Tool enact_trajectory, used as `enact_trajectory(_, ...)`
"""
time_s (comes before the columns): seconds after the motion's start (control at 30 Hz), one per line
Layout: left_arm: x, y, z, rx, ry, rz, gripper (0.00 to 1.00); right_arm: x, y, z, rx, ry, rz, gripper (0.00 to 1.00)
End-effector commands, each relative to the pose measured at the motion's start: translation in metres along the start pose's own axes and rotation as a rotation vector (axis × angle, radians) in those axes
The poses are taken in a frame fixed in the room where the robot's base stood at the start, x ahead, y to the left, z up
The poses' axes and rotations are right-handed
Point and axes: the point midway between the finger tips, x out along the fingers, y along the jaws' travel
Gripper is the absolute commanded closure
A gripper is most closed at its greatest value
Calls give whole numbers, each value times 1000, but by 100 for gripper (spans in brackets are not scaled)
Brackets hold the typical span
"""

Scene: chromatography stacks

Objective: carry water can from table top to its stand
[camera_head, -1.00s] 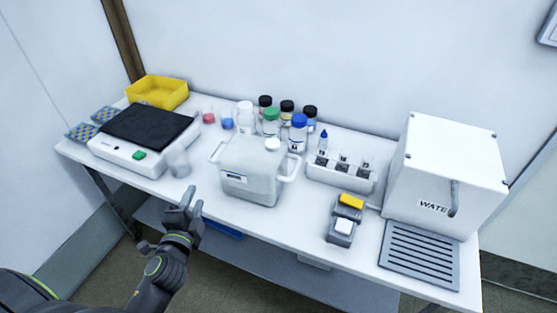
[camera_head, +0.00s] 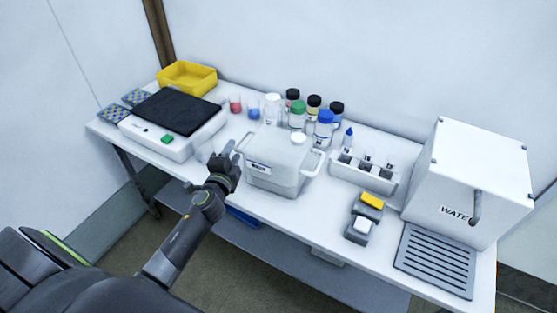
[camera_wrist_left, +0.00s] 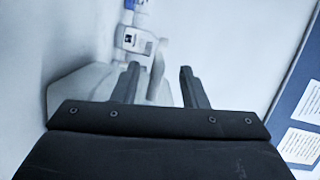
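The water can (camera_head: 272,181), a pale box-shaped can with a white cap, a small label and a handle on each side, stands upright on the white table top (camera_head: 290,212). My left gripper (camera_head: 229,149) is open beside its left handle. In the left wrist view the two fingers (camera_wrist_left: 159,88) are apart, with a pale handle-like part (camera_wrist_left: 157,72) between them; I cannot tell whether they touch it. No thing is clearly marked as the stand; a grey slatted tray (camera_head: 437,262) lies before the white water unit (camera_head: 473,180). My right gripper is not in view.
Capped bottles (camera_head: 323,130) stand behind the can. A white rack (camera_head: 365,178) and a grey block with yellow and white tops (camera_head: 362,224) are right of it. A balance-like device (camera_head: 172,140) and a clear beaker (camera_head: 205,152) are at its left.

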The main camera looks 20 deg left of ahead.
Motion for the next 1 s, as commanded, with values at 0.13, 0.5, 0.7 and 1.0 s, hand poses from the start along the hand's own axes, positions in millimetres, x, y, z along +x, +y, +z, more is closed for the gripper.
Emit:
enact_trajectory(0.13, 21, 1, -5, -1, 1, -1, 60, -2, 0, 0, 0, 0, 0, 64)
enact_trajectory(0.5, 44, 2, -4, -1, 0, 0, 60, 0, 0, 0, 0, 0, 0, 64)
enact_trajectory(0.7, 44, 2, -4, -1, 0, 0, 72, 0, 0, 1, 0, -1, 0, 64)
enact_trajectory(1.0, 44, 2, -4, -1, 0, 0, 100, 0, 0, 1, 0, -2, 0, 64)
